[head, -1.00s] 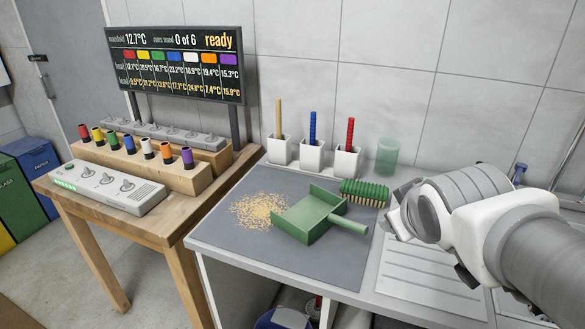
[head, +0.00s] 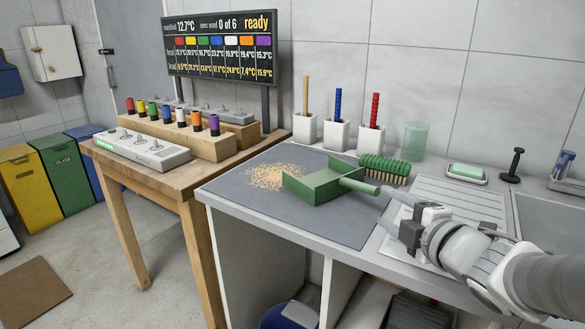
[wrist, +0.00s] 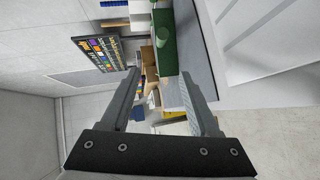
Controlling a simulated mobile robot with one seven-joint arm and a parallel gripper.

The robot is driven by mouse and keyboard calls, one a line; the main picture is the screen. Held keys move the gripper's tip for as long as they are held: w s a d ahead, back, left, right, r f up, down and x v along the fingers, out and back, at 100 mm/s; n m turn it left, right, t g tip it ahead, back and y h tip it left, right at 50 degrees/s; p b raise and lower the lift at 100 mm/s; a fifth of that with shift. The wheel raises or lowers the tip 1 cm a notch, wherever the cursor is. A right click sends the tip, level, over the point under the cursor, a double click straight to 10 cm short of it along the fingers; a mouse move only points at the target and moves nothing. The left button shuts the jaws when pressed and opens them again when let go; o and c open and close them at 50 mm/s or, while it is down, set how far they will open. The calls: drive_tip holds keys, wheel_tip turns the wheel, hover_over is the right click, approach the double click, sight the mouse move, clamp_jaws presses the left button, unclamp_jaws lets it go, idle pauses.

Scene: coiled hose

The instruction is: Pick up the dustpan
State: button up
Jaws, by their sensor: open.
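The green dustpan (head: 318,187) lies on the grey mat (head: 352,228) on the counter, its handle (head: 360,186) pointing right. My gripper (head: 392,210) is at the right of the handle in the head view, its fingers apart and empty. In the wrist view the two fingers (wrist: 160,95) are spread, with the green dustpan (wrist: 165,50) beyond the fingertips near the top. A gap shows between the fingers and the handle, though its exact depth is hard to tell.
A green brush (head: 385,166) lies just behind the handle. Beige crumbs (head: 268,177) are spread left of the pan. White holders (head: 338,133) with coloured handles and a green cup (head: 415,140) stand along the wall. A ribbed drainboard (head: 470,205) lies to the right.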

sight(350, 185)
drive_tip(key=shift+w+a+p, duration=0.2)
drive_tip(key=shift+w+p, duration=0.35)
drive_tip(key=shift+p, duration=0.1)
drive_tip(key=p+x, duration=0.3)
drive_tip(key=shift+w+a+p, duration=0.1)
drive_tip(key=shift+w+p, duration=0.1)
drive_tip(key=shift+p, duration=0.15)
drive_tip(key=x, duration=0.2)
drive_tip(key=b+x, duration=0.1)
drive_tip(key=x, duration=0.4)
drive_tip(key=shift+f, duration=0.3)
drive_tip(key=shift+b+x, duration=0.75)
drive_tip(key=shift+x, duration=2.1)
clamp_jaws()
